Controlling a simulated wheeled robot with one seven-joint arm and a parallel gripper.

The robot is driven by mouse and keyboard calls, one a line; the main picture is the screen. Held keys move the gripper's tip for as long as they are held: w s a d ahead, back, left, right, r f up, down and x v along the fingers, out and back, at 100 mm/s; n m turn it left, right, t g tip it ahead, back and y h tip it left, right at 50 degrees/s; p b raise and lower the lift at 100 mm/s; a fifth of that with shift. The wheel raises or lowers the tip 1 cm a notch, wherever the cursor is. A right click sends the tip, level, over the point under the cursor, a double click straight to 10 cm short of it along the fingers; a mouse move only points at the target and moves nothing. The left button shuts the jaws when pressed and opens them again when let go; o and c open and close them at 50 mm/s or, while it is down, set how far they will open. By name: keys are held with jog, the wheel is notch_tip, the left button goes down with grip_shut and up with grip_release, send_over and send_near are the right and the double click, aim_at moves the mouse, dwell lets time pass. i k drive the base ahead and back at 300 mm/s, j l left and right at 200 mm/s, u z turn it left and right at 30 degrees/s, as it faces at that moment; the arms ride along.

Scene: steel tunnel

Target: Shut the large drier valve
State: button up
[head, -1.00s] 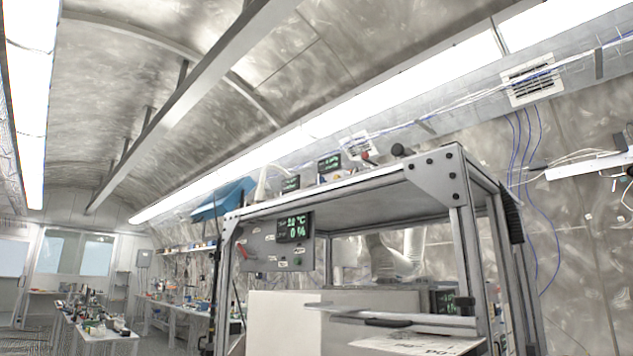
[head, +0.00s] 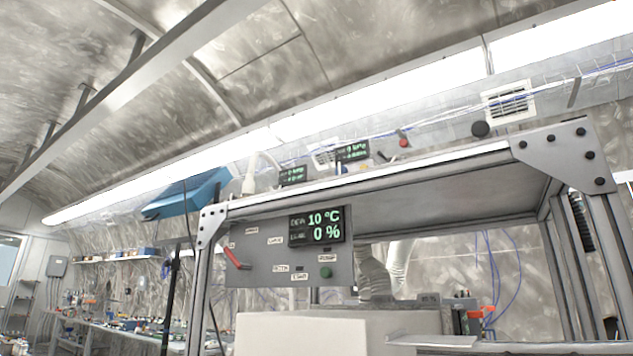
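A grey control panel (head: 284,249) hangs under the front top rail of an aluminium frame. A red lever handle (head: 237,258) sits at its left side, slanting down to the right; its label is too small to read surely, so I cannot tell whether it is the large drier valve. A display (head: 317,226) on the panel reads 10 °C and 0 %. A green button (head: 326,272) sits below the display. My gripper is not in view.
The frame's shelf top (head: 380,171) carries small displays, a red knob (head: 404,142) and a black ball knob (head: 480,129). A white box (head: 300,332) stands below the panel. Ribbed hoses (head: 375,272) run behind. Benches (head: 120,325) recede at the left.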

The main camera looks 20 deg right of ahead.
aim_at(340, 169)
jog(key=i+j, duration=0.2)
jog(key=j, duration=0.15)
jog(key=i+j+z, duration=0.15)
jog(key=j, duration=0.2)
jog(key=i+j, duration=0.25)
jog(key=j, duration=0.15)
jog(key=i+j+z, duration=0.15)
jog(key=j, duration=0.2)
jog(key=i+j, duration=0.2)
jog(key=j, duration=0.2)
jog(key=i+j+z, duration=0.15)
jog(key=j, duration=0.25)
